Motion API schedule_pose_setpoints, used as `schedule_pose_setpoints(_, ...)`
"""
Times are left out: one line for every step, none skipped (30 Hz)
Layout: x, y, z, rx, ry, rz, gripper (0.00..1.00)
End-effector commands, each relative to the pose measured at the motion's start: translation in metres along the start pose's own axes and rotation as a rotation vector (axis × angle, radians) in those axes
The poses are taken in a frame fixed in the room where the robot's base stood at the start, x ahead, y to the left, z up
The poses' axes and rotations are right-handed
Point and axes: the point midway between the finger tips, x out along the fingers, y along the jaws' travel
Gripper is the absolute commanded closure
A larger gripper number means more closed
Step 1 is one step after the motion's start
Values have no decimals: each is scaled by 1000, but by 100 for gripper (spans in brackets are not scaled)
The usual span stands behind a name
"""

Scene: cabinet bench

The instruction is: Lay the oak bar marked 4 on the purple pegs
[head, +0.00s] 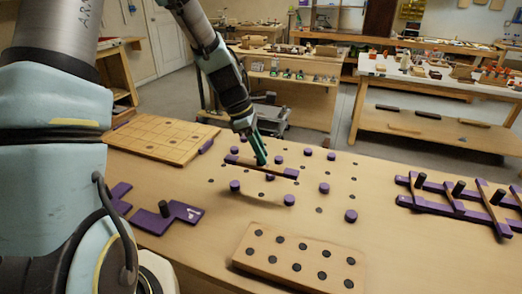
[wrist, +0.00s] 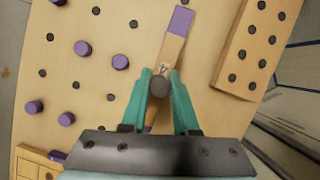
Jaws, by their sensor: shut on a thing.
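The oak bar marked 4 (head: 262,168) has purple ends and shows a dark long side in the head view. In the wrist view the bar (wrist: 173,48) shows its number and one purple end beyond my fingers. My gripper (head: 262,160) is shut on the bar's dark round knob (wrist: 160,85), near the middle of the bar. Purple pegs stand on the bench around it, among them a front left peg (head: 235,186), a front middle peg (head: 289,200) and a front right peg (head: 351,215). The bar's contact with pegs beneath it cannot be told.
A thick oak block with dark holes (head: 300,258) lies at the front. A gridded board (head: 160,138) is at the back left. Purple angled pieces with a black knob (head: 185,211) lie at the left. Crossed purple and oak bars with black knobs (head: 460,207) are at the right.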

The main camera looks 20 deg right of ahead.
Motion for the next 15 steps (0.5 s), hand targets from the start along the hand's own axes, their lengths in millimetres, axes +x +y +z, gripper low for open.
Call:
schedule_pose_setpoints(7,0,-2,0,0,-1,100)
schedule_pose_setpoints(9,0,-3,0,0,-1,100)
schedule_pose_setpoints(13,0,-5,0,0,-2,100)
schedule_pose_setpoints(16,-1,-6,0,0,-2,100)
schedule_pose_setpoints(20,-1,-7,0,-1,-3,100)
schedule_pose_setpoints(24,-1,-9,0,-1,-3,100)
schedule_pose_setpoints(27,-1,-10,0,-2,-3,100)
schedule_pose_setpoints(31,-1,-11,0,-2,-3,100)
schedule_pose_setpoints(35,0,-13,-1,-2,-2,100)
schedule_pose_setpoints(38,0,-14,-1,-2,-2,100)
schedule_pose_setpoints(41,0,-15,-2,-2,-2,100)
schedule_pose_setpoints(45,0,-17,-1,-2,-2,100)
schedule_pose_setpoints(48,0,-18,-1,-3,-2,100)
schedule_pose_setpoints(50,0,-19,-1,-3,-3,100)
schedule_pose_setpoints(53,0,-20,0,-3,-3,100)
